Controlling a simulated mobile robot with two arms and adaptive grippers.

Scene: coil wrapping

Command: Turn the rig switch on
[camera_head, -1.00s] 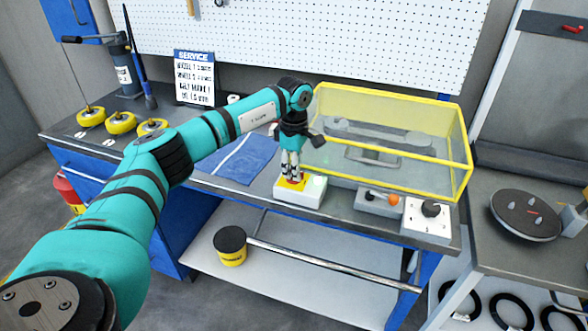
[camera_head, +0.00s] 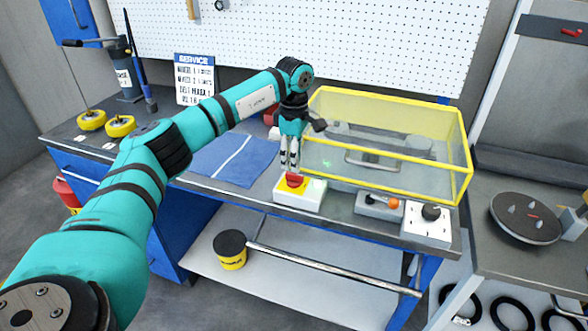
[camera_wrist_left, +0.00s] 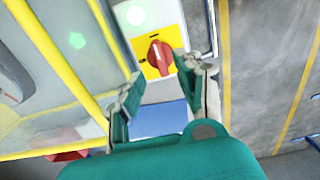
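The rig switch is a red rotary knob (camera_head: 294,179) on a yellow plate on a white box (camera_head: 300,198) at the bench's front edge. In the left wrist view, the knob (camera_wrist_left: 160,55) stands roughly upright in the picture, and a pale green lamp (camera_wrist_left: 136,15) glows beside the plate. My left gripper (camera_head: 290,168) points down just above the knob, apart from it. In the left wrist view, the fingers of my left gripper (camera_wrist_left: 162,76) are spread with nothing between them. My right gripper is not in view.
A clear guard with a yellow frame (camera_head: 392,107) stands close behind the switch. A blue mat (camera_head: 232,160) lies left on the bench.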

